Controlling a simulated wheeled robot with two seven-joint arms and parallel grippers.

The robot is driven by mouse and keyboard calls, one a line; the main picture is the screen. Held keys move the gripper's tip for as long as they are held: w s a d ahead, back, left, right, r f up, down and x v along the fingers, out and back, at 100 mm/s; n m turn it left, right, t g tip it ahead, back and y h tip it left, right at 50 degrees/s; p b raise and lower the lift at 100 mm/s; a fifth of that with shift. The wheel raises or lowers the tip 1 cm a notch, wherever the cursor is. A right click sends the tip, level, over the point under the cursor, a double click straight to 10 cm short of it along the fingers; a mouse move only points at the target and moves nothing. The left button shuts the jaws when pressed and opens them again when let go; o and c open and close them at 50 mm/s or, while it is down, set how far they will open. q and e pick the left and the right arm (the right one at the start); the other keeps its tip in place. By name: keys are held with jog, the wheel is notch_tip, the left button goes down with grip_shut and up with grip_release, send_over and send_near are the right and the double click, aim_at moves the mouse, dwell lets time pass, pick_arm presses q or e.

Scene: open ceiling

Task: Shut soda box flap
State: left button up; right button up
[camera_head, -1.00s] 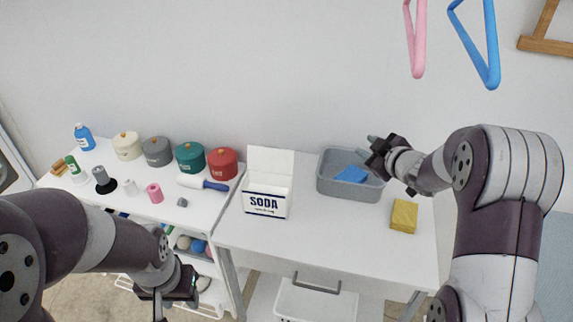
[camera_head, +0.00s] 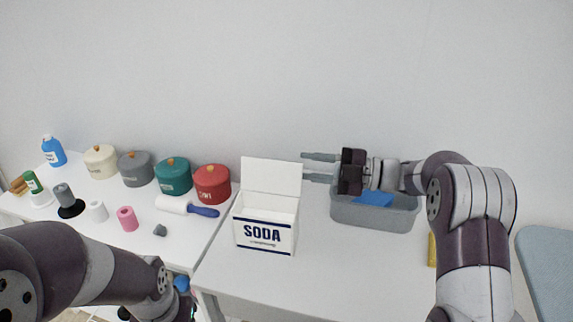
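The white soda box (camera_head: 264,236) stands on the white table with its dark blue SODA label facing me. Its flap (camera_head: 271,176) stands up at the back edge, so the box is open at the top. My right gripper (camera_head: 304,167) is level above the table, right of the raised flap. Its two fingers point left towards the flap and are spread apart with nothing between them; a small gap to the flap shows. My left arm comes in at the lower left, and its gripper is cut off at the bottom edge, its fingers out of sight.
A grey bin (camera_head: 372,215) with a blue cloth (camera_head: 374,199) stands below my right wrist. A yellow block (camera_head: 432,249) is partly hidden by my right arm. Left are a lint roller (camera_head: 188,206), a red canister (camera_head: 212,184) and several other items. The table in front of the box is clear.

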aim_at(287, 163)
jog(key=x, duration=0.5)
jog(key=shift+w+a, duration=0.2)
jog(key=shift+a, duration=0.2)
grip_shut()
dwell(1.0)
